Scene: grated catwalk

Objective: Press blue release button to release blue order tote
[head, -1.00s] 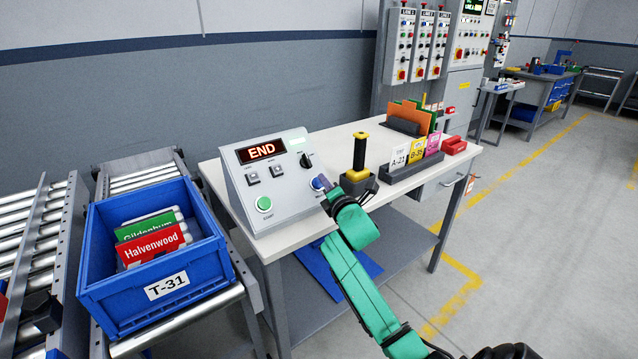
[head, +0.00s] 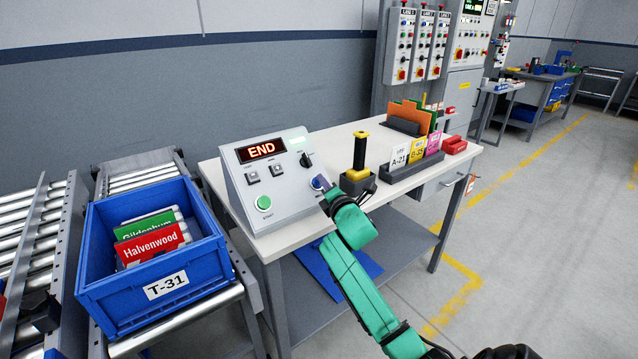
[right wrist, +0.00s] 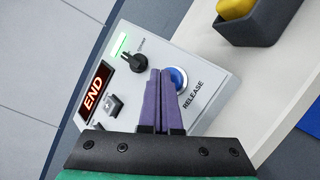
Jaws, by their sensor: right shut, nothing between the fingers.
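The blue release button (right wrist: 178,78) sits on the grey control box (right wrist: 208,80), beside the word RELEASE. In the head view the button (head: 317,183) shows at the box's right end, partly behind my gripper. My right gripper (head: 325,182) is shut and empty, its purple fingertips at the button. In the right wrist view the fingers (right wrist: 160,72) overlap the button's left side; I cannot tell whether they touch it. The blue tote (head: 135,250) marked T-31 stands on the roller conveyor at left, holding green and red items. My left gripper is out of view.
The box display (head: 262,150) reads END and a pale green light (head: 297,140) is lit. A green button (head: 264,203) sits at its lower left. A black and yellow scanner (head: 359,160) and a card rack (head: 410,168) stand right of the box on the table (head: 400,188).

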